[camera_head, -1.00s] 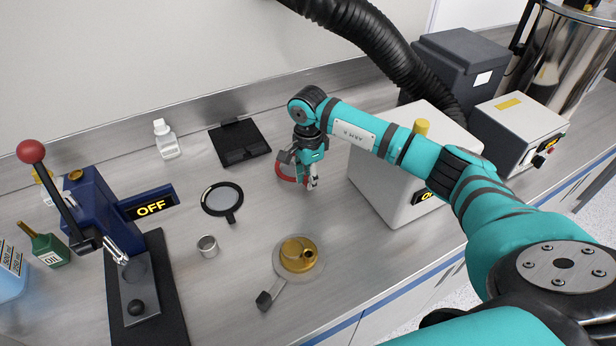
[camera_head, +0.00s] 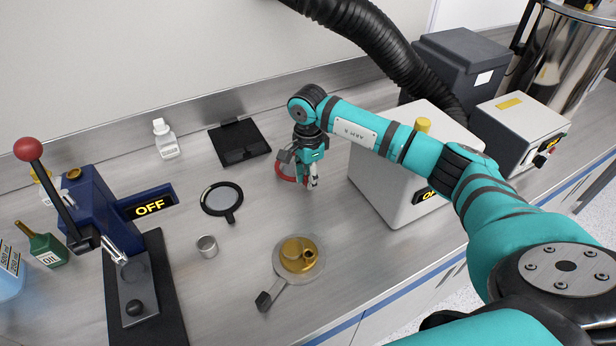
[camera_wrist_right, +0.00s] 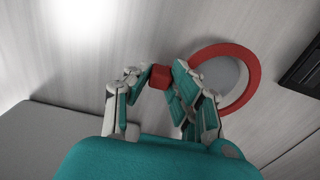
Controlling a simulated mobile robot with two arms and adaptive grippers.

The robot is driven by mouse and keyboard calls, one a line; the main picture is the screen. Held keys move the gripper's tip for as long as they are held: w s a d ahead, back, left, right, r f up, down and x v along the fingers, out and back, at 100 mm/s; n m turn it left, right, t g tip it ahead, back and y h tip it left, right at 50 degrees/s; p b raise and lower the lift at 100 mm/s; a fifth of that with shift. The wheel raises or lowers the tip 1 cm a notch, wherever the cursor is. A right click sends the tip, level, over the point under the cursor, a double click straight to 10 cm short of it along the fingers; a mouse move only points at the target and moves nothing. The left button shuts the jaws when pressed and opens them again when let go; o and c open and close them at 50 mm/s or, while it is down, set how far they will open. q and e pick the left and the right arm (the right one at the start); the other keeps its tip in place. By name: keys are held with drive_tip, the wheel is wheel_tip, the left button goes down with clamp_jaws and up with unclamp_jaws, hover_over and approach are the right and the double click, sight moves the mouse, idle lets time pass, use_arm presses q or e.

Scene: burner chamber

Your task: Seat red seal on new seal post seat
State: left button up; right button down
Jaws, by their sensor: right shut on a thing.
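The red seal (camera_head: 287,174) shows in the head view as a red ring, partly hidden behind my right gripper (camera_head: 313,185). In the right wrist view its curved red rim (camera_wrist_right: 253,82) lies to the right of the fingers, with a grey round surface inside it. A small red block (camera_wrist_right: 159,77) is pinched between the two fingertips of my right gripper (camera_wrist_right: 162,78). The right gripper points down over the bench and is shut on this red part. I cannot tell which thing is the new seal post seat. My left gripper is not in view.
A brass fitting on a round metal plate (camera_head: 301,256) stands at the front. A small metal cup (camera_head: 207,246), a black-rimmed disc (camera_head: 222,199) and a black tray (camera_head: 240,142) lie left. A white box (camera_head: 392,190) stands close on the right. A blue press (camera_head: 88,213) is far left.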

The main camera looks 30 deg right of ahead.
drive_tip(key=shift+f, duration=0.1)
drive_tip(key=shift+f+b, duration=0.9)
drive_tip(key=c, duration=1.1)
unclamp_jaws()
drive_tip(key=shift+r, duration=0.1)
